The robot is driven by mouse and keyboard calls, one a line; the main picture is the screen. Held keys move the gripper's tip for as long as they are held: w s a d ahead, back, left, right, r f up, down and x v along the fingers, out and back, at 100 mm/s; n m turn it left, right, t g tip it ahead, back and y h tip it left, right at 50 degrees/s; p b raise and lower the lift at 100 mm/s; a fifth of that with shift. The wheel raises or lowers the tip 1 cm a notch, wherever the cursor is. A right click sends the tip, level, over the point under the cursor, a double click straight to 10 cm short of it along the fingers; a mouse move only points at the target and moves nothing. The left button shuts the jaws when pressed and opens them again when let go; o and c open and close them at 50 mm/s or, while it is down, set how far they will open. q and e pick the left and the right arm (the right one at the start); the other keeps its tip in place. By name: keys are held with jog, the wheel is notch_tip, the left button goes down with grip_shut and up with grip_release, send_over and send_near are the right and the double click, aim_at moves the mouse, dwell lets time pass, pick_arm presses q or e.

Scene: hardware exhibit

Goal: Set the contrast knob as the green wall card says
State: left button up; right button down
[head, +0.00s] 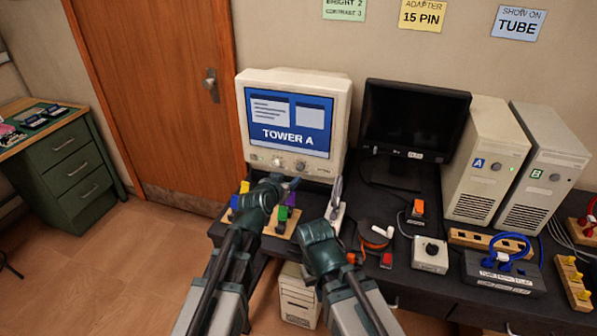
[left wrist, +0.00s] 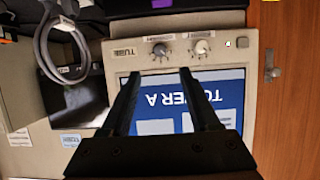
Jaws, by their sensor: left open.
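A black flat monitor (head: 415,120) and towers A (head: 484,150) and B (head: 545,160) stand to the right on the dark desk (head: 400,275). Adapters on a wooden block (head: 280,228) and a grey cable (left wrist: 45,45) lie near the monitor's front.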

aim_at(299, 168)
pick_arm(q)
jog(key=b+x, duration=0.4)
jog(key=x, duration=0.8)
jog(key=shift+s+f, duration=0.1)
grip_shut()
